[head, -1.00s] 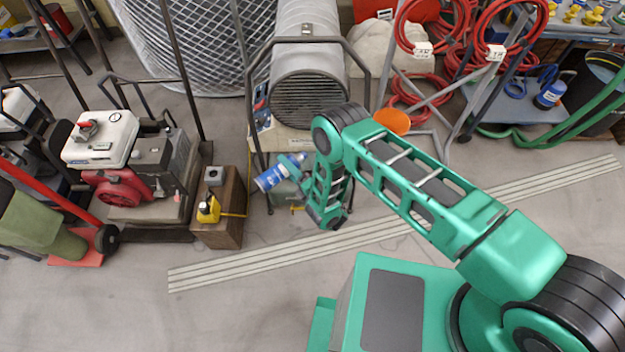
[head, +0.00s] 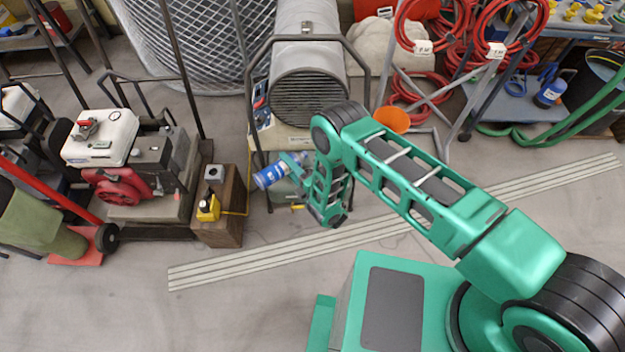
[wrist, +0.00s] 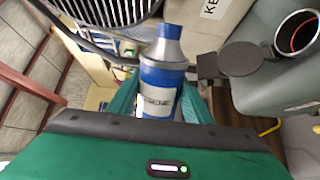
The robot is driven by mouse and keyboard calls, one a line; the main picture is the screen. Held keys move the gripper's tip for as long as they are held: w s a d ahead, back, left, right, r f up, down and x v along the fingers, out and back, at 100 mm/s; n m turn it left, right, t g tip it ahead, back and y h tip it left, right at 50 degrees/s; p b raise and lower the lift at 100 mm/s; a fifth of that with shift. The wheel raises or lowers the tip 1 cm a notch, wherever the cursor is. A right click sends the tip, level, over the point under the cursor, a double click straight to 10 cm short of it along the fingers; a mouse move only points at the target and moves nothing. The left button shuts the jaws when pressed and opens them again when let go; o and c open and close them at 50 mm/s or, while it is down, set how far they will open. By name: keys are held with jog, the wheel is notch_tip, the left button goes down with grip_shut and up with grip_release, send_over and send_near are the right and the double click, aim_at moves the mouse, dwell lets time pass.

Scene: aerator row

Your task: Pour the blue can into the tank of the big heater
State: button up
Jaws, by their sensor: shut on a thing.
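The blue can (head: 269,176), with a silver shoulder and blue cap, is tilted in my gripper (head: 290,165) in front of the big heater. In the wrist view the can (wrist: 160,88) stands between the green fingers of my gripper (wrist: 160,105), which are shut on it. The big heater (head: 308,95) is a grey cylinder with a round grille and a black tube frame. Its grey-green tank (wrist: 265,90) shows at the right of the wrist view, with a round open filler neck (wrist: 297,33) and a dark cap (wrist: 240,58) beside it. My arm hides part of the tank in the head view.
A wooden block (head: 222,225) with a yellow bottle (head: 208,208) stands left of the heater. A generator (head: 130,165) is further left. The front floor is clear.

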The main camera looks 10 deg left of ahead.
aim_at(280, 170)
jog(key=shift+m+p, duration=0.5)
jog(key=shift+p, duration=0.2)
dwell(0.4)
jog(key=shift+s+a, duration=0.15)
jog(key=shift+s, duration=0.1)
jog(key=shift+s+a+p, duration=0.3)
jog(key=shift+s+a, duration=0.1)
jog(key=shift+s, duration=0.25)
jog(key=shift+s+a, duration=0.2)
jog(key=shift+s+a+m, duration=0.15)
jog(key=shift+a+m, duration=0.05)
jog(key=shift+m, duration=0.2)
dwell(1.1)
